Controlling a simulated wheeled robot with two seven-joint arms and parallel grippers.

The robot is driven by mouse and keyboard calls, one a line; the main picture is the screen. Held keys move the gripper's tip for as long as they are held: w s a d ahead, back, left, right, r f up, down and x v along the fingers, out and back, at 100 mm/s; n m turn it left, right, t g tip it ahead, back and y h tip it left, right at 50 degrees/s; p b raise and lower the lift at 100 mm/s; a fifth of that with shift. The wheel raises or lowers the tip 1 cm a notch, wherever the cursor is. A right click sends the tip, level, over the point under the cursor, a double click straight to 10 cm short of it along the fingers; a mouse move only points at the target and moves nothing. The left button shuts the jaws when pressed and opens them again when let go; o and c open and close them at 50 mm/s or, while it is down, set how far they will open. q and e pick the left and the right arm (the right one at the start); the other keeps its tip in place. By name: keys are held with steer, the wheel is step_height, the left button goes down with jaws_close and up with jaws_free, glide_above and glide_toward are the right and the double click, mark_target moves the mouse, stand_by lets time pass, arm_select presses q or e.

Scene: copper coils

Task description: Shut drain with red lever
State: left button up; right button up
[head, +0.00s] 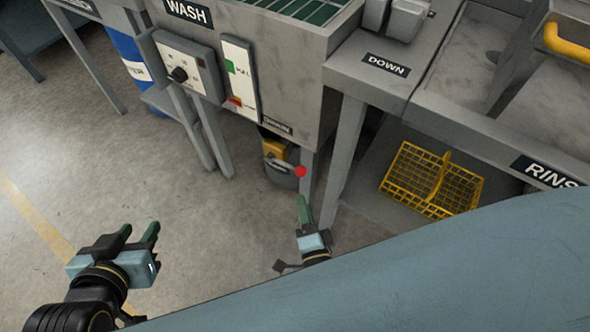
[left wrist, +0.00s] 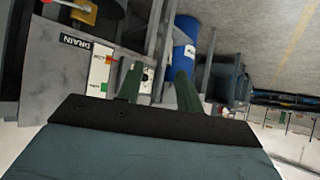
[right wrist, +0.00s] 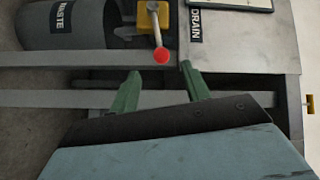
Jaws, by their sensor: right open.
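The drain lever's red knob (head: 300,171) is below the wash tank's DRAIN label (head: 277,126). In the right wrist view the red knob (right wrist: 162,57) ends a pale stem from a yellow valve body (right wrist: 147,18). My right gripper (head: 305,208) is below the knob in the head view; one finger shows clearly there. In the right wrist view the open fingers (right wrist: 163,82) are apart and empty, with the knob in line with the gap, just beyond the tips. My left gripper (head: 141,232) is open and empty, over the floor at lower left.
A grey waste bucket (right wrist: 65,25) stands behind the lever. The wash tank (head: 295,85) and a table leg (head: 344,150) are close to my right gripper. A yellow wire basket (head: 425,181) is on the shelf to the right. The floor (head: 180,225) between the grippers is clear.

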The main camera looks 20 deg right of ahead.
mark_target(295, 169)
steer(key=w+b, duration=0.1)
steer(key=w, duration=0.2)
steer(key=w+d+b, duration=0.1)
steer(key=w, duration=0.7)
steer(key=shift+w+d+b, duration=0.1)
steer(key=shift+d+b, duration=0.15)
steer(key=shift+b, duration=0.15)
arm_select(q)
steer(key=w+d+r+t+h, duration=0.1)
steer(key=w+r+t, duration=0.1)
steer(key=r+t, duration=0.2)
steer(key=w+d+r+t+h, duration=0.1)
steer(key=d+r+t+h, duration=0.1)
steer(key=r+t, duration=0.2)
steer(key=shift+w+d+r+m, duration=0.2)
steer(key=shift+w+r+m, duration=0.15)
steer(key=shift+r, duration=1.4)
arm_select(e)
steer(key=shift+w+r, duration=0.1)
steer(key=shift+w, duration=0.3)
steer(key=shift+c, duration=0.2)
jaws_close()
